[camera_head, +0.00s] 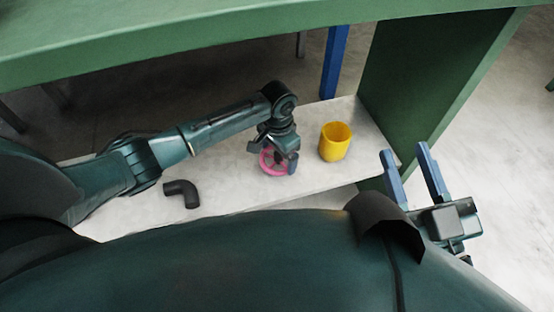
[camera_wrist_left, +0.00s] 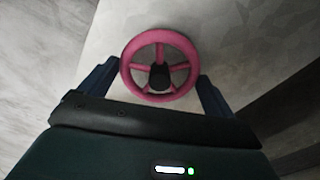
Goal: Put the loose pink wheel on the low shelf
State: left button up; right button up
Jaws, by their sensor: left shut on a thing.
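The pink wheel (camera_head: 268,168) has several spokes and a dark hub. In the head view it is at the low shelf (camera_head: 235,196), a pale board under the green bench. My left gripper (camera_head: 277,160) is shut on the wheel, with a finger on each side of its rim in the left wrist view (camera_wrist_left: 160,84). I cannot tell whether the wheel touches the shelf or is just above it. My right gripper (camera_head: 412,170) is at the right, off the end of the shelf. Its two blue fingers are apart with nothing between them.
A yellow cup (camera_head: 335,142) stands on the shelf to the right of the wheel. A black bent pipe (camera_head: 182,193) lies on the shelf to the left. The green bench top (camera_head: 200,38) overhangs behind, and a green side panel (camera_head: 420,75) closes the right end.

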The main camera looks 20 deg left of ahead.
pick_arm(q)
notch_tip(320, 180, down, 2)
jog(key=shift+f+b, duration=0.1)
jog(key=shift+b, duration=0.25)
pick_arm(e)
jog(key=shift+w+d+r+n+t+y, duration=0.15)
jog(key=shift+r+n+y, duration=0.1)
jog(key=shift+r, duration=0.15)
jog(key=shift+w+a+r+n+t+y, duration=0.1)
jog(key=shift+r+n+t+y, duration=0.15)
jog(key=shift+r, duration=0.2)
jog(key=shift+w+d+r+n+t+y, duration=0.1)
jog(key=shift+w+r+n+y, duration=0.1)
jog(key=shift+r+n, duration=0.15)
pick_arm(q)
jog(key=o, duration=0.8)
jog(key=shift+f, duration=0.1)
jog(key=shift+o, duration=0.2)
